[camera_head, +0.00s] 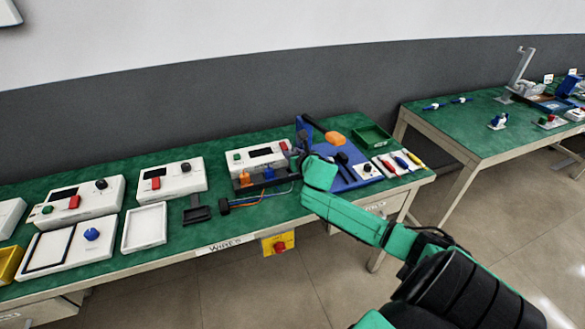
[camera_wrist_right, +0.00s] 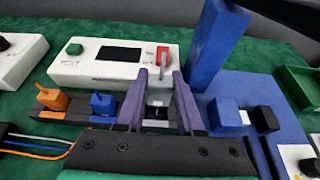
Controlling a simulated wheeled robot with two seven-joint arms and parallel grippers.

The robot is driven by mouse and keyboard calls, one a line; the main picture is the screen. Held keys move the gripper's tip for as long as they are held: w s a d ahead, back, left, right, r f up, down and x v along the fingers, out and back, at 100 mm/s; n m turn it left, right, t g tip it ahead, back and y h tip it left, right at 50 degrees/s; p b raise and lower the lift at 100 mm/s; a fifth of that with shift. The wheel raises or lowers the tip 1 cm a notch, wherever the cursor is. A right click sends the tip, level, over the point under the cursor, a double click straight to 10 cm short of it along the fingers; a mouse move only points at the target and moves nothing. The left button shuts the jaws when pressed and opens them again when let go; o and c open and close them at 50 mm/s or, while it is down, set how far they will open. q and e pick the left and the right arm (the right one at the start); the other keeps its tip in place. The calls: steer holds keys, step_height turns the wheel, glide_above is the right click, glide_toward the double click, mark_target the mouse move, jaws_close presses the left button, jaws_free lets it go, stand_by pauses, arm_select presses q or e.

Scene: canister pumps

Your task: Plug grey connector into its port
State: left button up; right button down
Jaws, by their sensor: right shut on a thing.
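The grey connector (camera_wrist_right: 158,92) sits between the purple fingers of my right gripper (camera_wrist_right: 160,100), which is shut on it. A grey stem or lever stands up from the connector. The connector is over the right end of a dark port strip (camera_wrist_right: 72,114); whether it is seated in its port is hidden by my fingers. An orange connector (camera_wrist_right: 52,98) and a blue connector (camera_wrist_right: 102,103) stand in the strip to the left. In the head view my right gripper (camera_head: 298,164) is at the strip's right end, and the grey connector cannot be made out. My left gripper is out of view.
A white control box (camera_wrist_right: 105,65) with a green knob and red switch stands behind the strip. A blue post (camera_wrist_right: 214,50) and blue base rise close on the right. A green tray (camera_head: 371,137) and hand tools lie farther right. Loose wires (camera_head: 262,198) lie in front.

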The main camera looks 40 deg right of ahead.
step_height(320, 180, down, 5)
steer(key=shift+b, duration=0.45)
steer(key=shift+f, duration=0.1)
steer(key=c, duration=0.5)
jaws_free()
steer(key=shift+c, duration=0.2)
steer(key=shift+r, duration=0.2)
steer(key=shift+s+a, duration=0.1)
steer(key=shift+s, duration=0.2)
steer(key=p+v, duration=0.1)
steer(key=v, duration=1)
steer(key=shift+s+r+p, duration=0.1)
steer(key=shift+s+p, duration=0.1)
steer(key=shift+p, duration=0.15)
